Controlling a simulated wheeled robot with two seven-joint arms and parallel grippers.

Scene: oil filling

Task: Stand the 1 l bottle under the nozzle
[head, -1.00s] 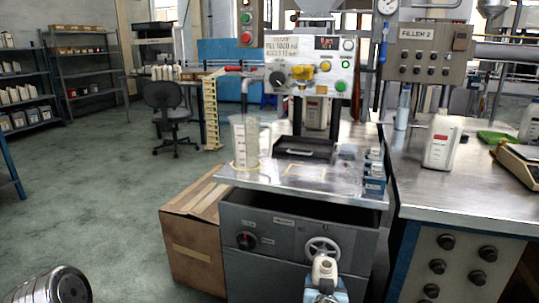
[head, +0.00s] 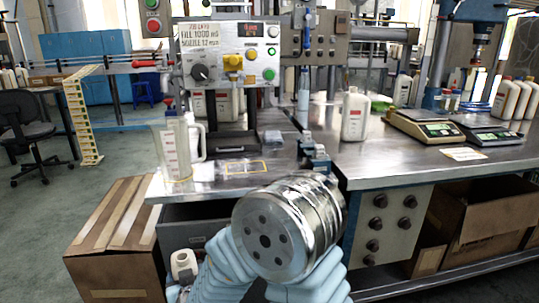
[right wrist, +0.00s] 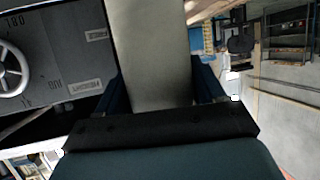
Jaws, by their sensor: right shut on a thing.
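A white bottle (head: 183,264) shows at the bottom of the head view, with only its cap and shoulder clear. In the right wrist view its pale body (right wrist: 155,45) stands between the two fingers of my right gripper (right wrist: 160,88), which is shut on it. The bottle is in front of the grey cabinet, below the counter top. The filler panel (head: 228,58) stands behind the counter. A yellow square outline (head: 245,167) marks the metal counter (head: 215,182) below it. I cannot make out the nozzle tip. My left gripper is not in view.
A clear measuring jug (head: 175,155) stands left of the yellow outline. A black tray (head: 230,142) lies behind it. Another white bottle (head: 354,115) and scales (head: 420,125) stand on the right bench. A cardboard box (head: 115,225) is lower left.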

